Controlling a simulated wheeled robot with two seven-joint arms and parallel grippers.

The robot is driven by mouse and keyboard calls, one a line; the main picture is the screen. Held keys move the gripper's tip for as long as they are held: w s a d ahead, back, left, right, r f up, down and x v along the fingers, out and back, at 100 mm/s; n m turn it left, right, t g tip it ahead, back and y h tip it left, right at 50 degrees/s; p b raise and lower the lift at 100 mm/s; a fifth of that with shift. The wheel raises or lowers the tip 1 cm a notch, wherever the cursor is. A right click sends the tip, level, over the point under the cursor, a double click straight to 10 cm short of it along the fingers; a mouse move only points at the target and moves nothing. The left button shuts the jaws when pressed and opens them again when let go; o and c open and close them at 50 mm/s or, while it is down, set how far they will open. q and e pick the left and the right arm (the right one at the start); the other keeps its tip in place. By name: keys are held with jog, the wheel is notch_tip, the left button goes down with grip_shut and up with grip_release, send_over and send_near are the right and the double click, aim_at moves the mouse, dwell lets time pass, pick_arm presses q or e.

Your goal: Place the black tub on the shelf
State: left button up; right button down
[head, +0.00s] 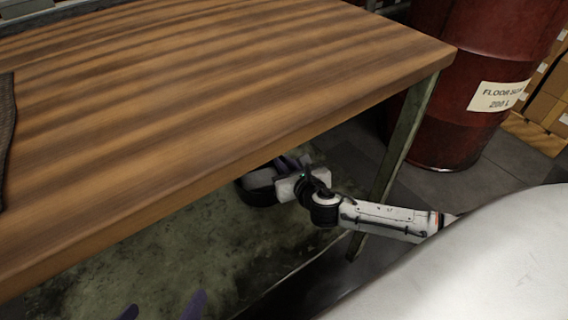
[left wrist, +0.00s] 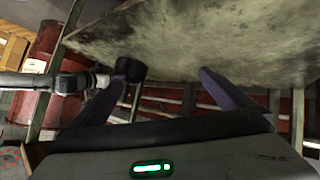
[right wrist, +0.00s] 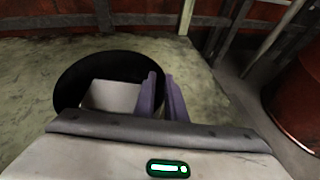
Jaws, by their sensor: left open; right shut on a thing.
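The black tub (head: 258,196) is under the wooden table, at the stained lower shelf (head: 215,250). The tabletop edge partly hides it in the head view. My right gripper (head: 291,165) is shut on its rim. In the right wrist view the round tub (right wrist: 70,85) has a pale block-like thing inside, and the fingers (right wrist: 161,92) pinch its right side. Whether its base touches the shelf I cannot tell. The tub (left wrist: 131,68) also shows in the left wrist view. My left gripper (head: 163,308) is open and empty at the bottom of the head view, over the shelf.
The wooden tabletop (head: 220,80) stands above the shelf and limits the room overhead. A green table leg (head: 405,140) is right of the tub, close to my right arm. A red drum (head: 450,120) stands beyond it. The shelf left of the tub looks clear.

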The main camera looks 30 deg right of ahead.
jog(key=c, duration=1.8)
grip_release()
jog(key=shift+s+r, duration=0.15)
jog(key=p+v, duration=0.1)
jog(key=v, duration=0.1)
jog(key=shift+s+a+r+p, duration=0.1)
jog(key=shift+s+r+p, duration=0.1)
jog(key=shift+p, duration=0.2)
pick_arm(q)
jog(key=a+f+y+p, duration=0.1)
jog(key=f, duration=0.1)
jog(key=s+a+f+g+y+p, duration=0.1)
jog(key=p, duration=0.1)
jog(key=shift+a+f+g, duration=0.3)
jog(key=shift+a+f, duration=0.05)
pick_arm(e)
jog(key=v, duration=0.9)
jog(key=shift+s+f, duration=0.1)
